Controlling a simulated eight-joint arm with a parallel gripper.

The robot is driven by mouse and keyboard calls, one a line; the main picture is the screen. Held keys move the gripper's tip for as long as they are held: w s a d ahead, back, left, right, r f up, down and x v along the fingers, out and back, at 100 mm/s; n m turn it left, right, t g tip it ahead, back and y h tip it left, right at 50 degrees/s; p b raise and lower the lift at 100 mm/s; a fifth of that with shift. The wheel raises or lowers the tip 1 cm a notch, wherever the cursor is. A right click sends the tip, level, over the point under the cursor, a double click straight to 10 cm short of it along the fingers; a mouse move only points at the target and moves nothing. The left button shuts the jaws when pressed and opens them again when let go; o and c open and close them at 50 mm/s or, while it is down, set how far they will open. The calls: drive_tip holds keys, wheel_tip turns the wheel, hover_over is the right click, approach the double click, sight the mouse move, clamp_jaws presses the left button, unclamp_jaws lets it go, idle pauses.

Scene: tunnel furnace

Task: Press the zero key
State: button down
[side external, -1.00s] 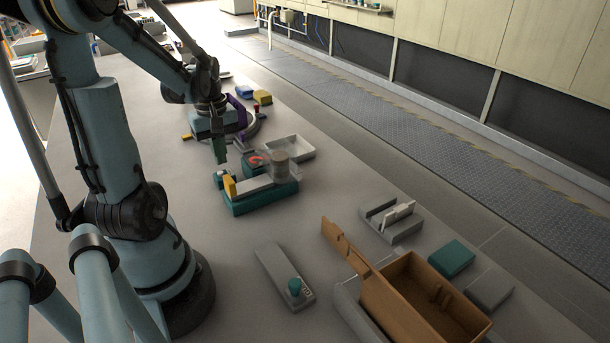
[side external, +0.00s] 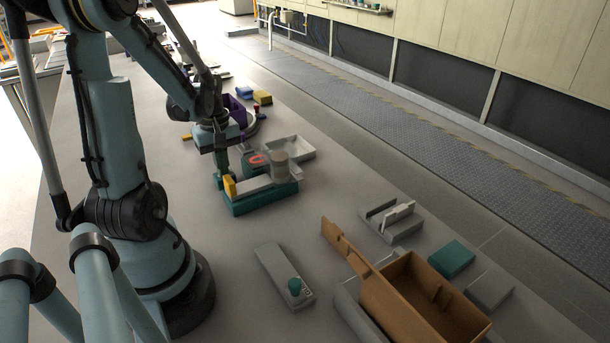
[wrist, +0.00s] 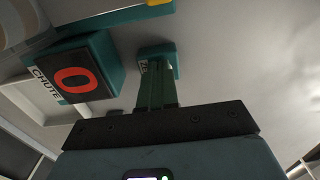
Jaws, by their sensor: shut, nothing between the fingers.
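My gripper (side external: 222,172) is shut, its green fingers pointing down. In the wrist view its fingertips (wrist: 158,68) overlap a small teal block (wrist: 172,58) that bears a partly hidden label starting with "Z". In the side view this small block (side external: 217,181) is mostly hidden behind and below the fingers. I cannot tell whether the fingertips touch its top. Beside it stands a larger teal block (wrist: 100,62) with a red ring on a black face and a "CHUTE" label; it also shows in the side view (side external: 251,170).
A teal base with a grey top and yellow piece (side external: 262,202) stands close in front of the gripper. A white tray (side external: 300,147) lies to the right. A wooden box (side external: 412,311) and a grey panel with a teal knob (side external: 272,264) are nearer the camera.

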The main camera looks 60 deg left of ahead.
drive_tip(key=shift+f, duration=0.35)
wheel_tip(320, 180, up, 15)
idle(0.8)
drive_tip(key=shift+f, duration=0.15)
idle(0.4)
drive_tip(key=w+d+f+m+t, duration=0.1)
drive_tip(key=w+d+m+t, duration=0.2)
drive_tip(key=d+m, duration=0.6)
drive_tip(key=w+d+f+m+t, duration=0.2)
drive_tip(key=w+d+m+t, duration=0.2)
drive_tip(key=d+m, duration=0.5)
drive_tip(key=w+d, duration=0.2)
drive_tip(key=d, duration=0.5)
drive_tip(key=shift+w, duration=0.2)
